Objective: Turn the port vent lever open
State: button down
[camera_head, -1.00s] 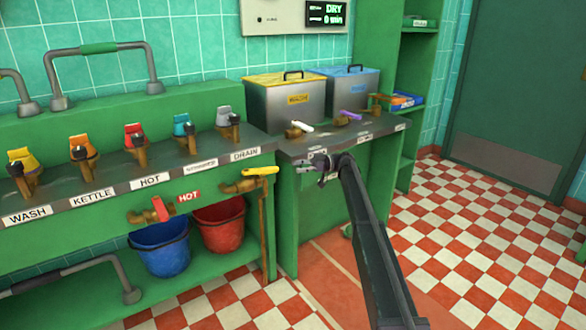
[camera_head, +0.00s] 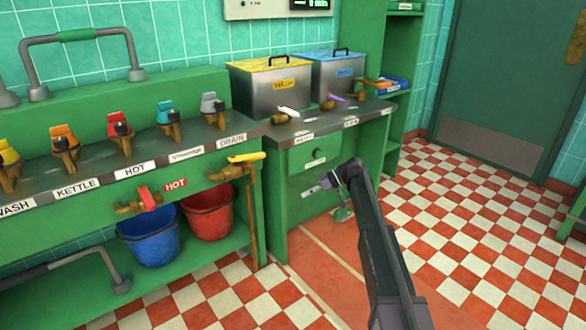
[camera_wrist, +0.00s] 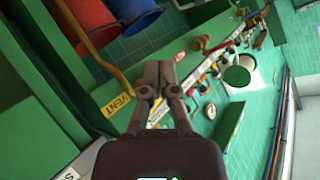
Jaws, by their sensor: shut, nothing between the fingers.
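My gripper (camera_head: 326,184) is in front of the green cabinet at the right bench, below its top, with its fingers together and nothing between them. It also shows in the wrist view (camera_wrist: 156,84), where it points toward a green wall. A yellow label reading VENT (camera_wrist: 120,105) is left of the fingers in the wrist view. Brass fittings and gauges (camera_wrist: 205,42) lie beyond the fingers there, small and tilted. I cannot tell which is the port vent lever. A yellow lever (camera_head: 247,157) sits on a brass pipe below the DRAIN label, left of my gripper and apart from it.
A red lever (camera_head: 148,198) sits beside the HOT label. White (camera_head: 288,112) and purple (camera_head: 335,98) levers are on the right bench. Blue (camera_head: 148,236) and red (camera_head: 208,212) buckets stand on the low shelf. The checkered floor (camera_head: 470,220) at right is clear.

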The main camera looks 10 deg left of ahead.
jog(key=s+d+f+m+t+h, duration=0.1)
jog(key=s+d+f+m+h, duration=0.2)
jog(key=s+d, duration=0.6)
jog(key=s+d+f+m+t+h, duration=0.1)
jog(key=s+d+f+m+h, duration=0.2)
jog(key=s, duration=0.9)
jog(key=s+d+f+m+t+h, duration=0.2)
jog(key=s+d+f+m+h, duration=0.2)
jog(key=s+d+m, duration=0.5)
jog(key=s+d+h, duration=0.2)
jog(key=d, duration=0.4)
jog(key=shift+d, duration=0.4)
jog(key=shift+s, duration=0.1)
